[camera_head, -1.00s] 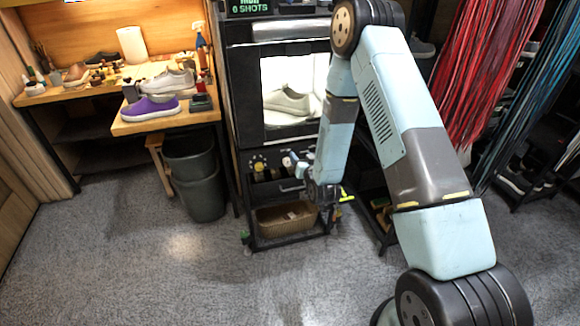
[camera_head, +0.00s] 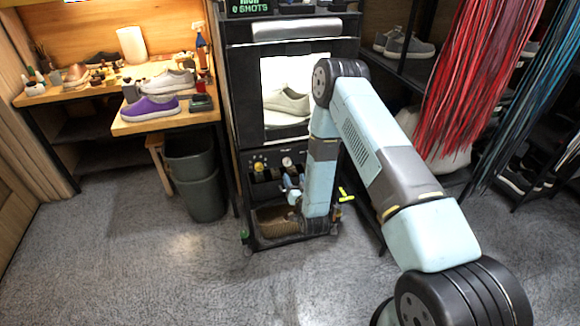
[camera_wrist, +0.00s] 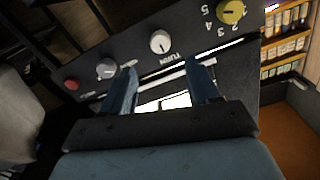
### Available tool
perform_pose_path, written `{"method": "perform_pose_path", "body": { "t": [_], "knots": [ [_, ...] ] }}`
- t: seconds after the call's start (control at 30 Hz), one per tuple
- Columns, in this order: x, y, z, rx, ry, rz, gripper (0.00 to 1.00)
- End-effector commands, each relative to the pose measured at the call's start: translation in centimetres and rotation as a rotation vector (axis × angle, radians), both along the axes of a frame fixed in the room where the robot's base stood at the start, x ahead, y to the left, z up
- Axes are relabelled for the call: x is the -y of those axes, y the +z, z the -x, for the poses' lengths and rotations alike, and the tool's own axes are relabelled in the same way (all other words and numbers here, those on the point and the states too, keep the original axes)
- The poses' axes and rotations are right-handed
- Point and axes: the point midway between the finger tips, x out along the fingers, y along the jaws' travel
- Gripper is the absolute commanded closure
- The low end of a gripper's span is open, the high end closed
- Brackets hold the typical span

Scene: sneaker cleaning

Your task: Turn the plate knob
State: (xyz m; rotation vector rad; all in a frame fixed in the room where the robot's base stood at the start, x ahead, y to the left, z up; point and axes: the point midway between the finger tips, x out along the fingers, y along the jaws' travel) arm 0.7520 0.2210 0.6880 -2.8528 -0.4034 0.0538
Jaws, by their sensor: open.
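A dark control panel (camera_wrist: 128,48) spans the wrist view, tilted in the picture. A white knob (camera_wrist: 160,41) sits in its middle, with partly legible lettering beside it. A grey knob (camera_wrist: 106,68) is to its left, and a yellow knob (camera_wrist: 231,11) with numbers is at upper right. I cannot read which one is labelled plate. My gripper (camera_wrist: 163,67) is open and empty, its two blue fingers pointing at the panel. The white knob appears just beyond the fingertips, between their lines, not gripped. In the head view, the yellow knob (camera_head: 258,166) and white knob (camera_head: 287,162) show; my arm partly hides the panel.
A red button (camera_wrist: 71,84) is at the panel's left end. Above the panel in the head view, a lit cabinet (camera_head: 236,95) holds a light sneaker (camera_head: 287,101). A basket (camera_head: 268,226) sits low in the frame beneath.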

Motion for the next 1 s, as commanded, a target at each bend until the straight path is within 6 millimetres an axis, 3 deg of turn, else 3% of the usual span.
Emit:
{"method": "perform_pose_path", "body": {
  "t": [0.3,0.5,0.97,1.0],
  "knots": [
    [-1.5,0.1,-5.4,0.002,-0.001,-0.001,0.4],
    [-2.2,0.0,-7.6,0.001,0.0,0.0,0.4],
    [-2.4,0.0,-8.6,0.0,-0.001,0.0,0.4],
    [-2.4,0.0,-8.6,0.0,-0.001,0.0,0.43]
  ]
}}
